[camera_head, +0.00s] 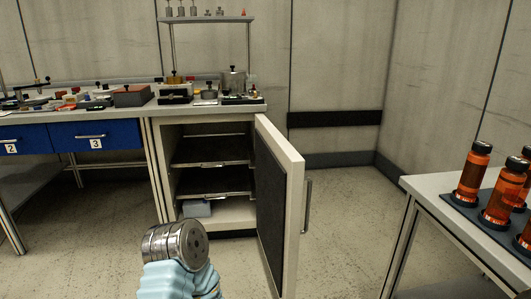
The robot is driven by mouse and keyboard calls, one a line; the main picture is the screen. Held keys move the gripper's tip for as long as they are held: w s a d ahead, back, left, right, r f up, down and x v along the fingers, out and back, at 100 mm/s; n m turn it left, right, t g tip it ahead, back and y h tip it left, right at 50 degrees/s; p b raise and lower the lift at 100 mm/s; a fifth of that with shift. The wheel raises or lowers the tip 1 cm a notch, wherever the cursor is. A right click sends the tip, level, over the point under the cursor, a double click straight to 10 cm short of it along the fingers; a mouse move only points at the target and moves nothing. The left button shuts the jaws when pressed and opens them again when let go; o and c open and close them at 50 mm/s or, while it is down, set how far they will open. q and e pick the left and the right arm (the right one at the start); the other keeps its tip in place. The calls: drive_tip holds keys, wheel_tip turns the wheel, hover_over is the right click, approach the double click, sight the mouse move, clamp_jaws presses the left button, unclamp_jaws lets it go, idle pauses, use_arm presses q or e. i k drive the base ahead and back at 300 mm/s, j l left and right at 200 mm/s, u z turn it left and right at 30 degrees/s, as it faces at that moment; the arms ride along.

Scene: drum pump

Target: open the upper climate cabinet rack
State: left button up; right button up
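The climate cabinet (160,170) stands under the bench, and its door (282,200) is swung wide open to the right. Inside, the upper rack (210,153) is a dark shelf with a light metal front edge. It appears to sit inside the cabinet, not visibly pulled out. The lower rack (212,184) lies below it in a similar position. A metal cylinder with a light blue cover rises from the bottom edge in front of the cabinet; it looks like part of my arm. No gripper fingers can be made out.
A blue-grey box (197,208) sits on the cabinet floor. The open door's handle (308,205) projects to the right. A table (435,187) with orange bottles (472,174) stands at the right. Blue drawers (97,135) are at the left. Floor between door and table is clear.

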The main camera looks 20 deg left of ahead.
sight(216, 150)
drive_tip(key=i+j, duration=0.1)
drive_tip(key=j, duration=0.3)
drive_tip(key=i+j+u, duration=0.1)
drive_tip(key=j, duration=0.25)
drive_tip(key=i+j, duration=0.1)
drive_tip(key=j, duration=0.3)
drive_tip(key=i+j+u, duration=0.1)
drive_tip(key=j, duration=0.3)
drive_tip(key=i+j, duration=0.1)
drive_tip(key=j, duration=0.25)
drive_tip(key=i+j+u, duration=0.1)
drive_tip(key=j, duration=0.25)
drive_tip(key=i+j, duration=0.15)
drive_tip(key=j, duration=0.25)
drive_tip(key=u, duration=0.05)
